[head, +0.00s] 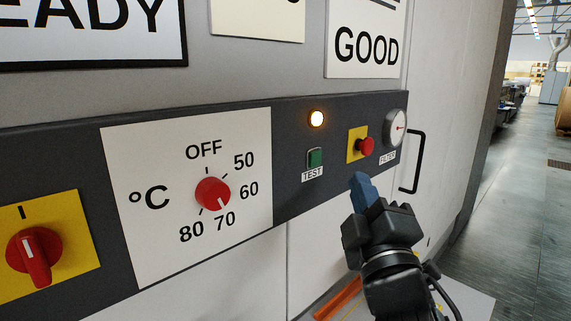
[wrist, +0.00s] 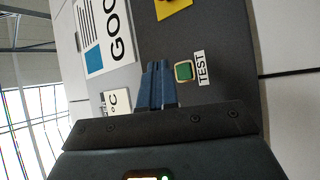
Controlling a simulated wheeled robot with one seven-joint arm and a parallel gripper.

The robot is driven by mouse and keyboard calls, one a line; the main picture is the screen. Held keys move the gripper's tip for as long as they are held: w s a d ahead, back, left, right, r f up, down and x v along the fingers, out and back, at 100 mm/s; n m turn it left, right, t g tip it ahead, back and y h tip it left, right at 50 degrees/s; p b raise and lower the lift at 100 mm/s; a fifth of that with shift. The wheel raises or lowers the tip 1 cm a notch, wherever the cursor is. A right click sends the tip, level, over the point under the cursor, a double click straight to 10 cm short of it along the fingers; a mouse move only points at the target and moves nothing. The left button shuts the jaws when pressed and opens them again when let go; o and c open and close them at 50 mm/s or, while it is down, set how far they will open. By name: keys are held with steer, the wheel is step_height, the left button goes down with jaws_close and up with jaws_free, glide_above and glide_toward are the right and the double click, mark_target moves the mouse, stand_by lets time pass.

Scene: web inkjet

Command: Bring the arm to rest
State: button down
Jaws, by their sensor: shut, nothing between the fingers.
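My gripper (head: 361,181) is in front of the dark control strip in the head view, at the lower right, with its blue fingers together and nothing between them. The fingers point up toward the panel, below and right of the green TEST button (head: 315,158). In the wrist view the shut fingers of my gripper (wrist: 156,68) appear beside the green button (wrist: 184,71). I cannot tell the exact gap between the fingertips and the panel.
An amber lamp (head: 316,118) glows above the button. A red knob (head: 365,146) on a yellow plate, a gauge (head: 395,127) and a black handle (head: 417,160) are close to my gripper. The temperature dial (head: 212,194) sits left. Open floor (head: 500,215) lies right.

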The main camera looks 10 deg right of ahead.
steer(key=s+f+m+g+y, duration=0.2)
steer(key=s+f+m+g, duration=0.25)
steer(key=s+f, duration=1.35)
steer(key=s+d+f+m+g, duration=0.1)
steer(key=s+m, duration=0.3)
steer(key=s, duration=0.8)
steer(key=s+d+f+m+g, duration=0.2)
steer(key=s+f+m, duration=0.1)
steer(key=s, duration=0.9)
steer(key=shift+d+f+m, duration=0.15)
steer(key=shift+m, duration=0.6)
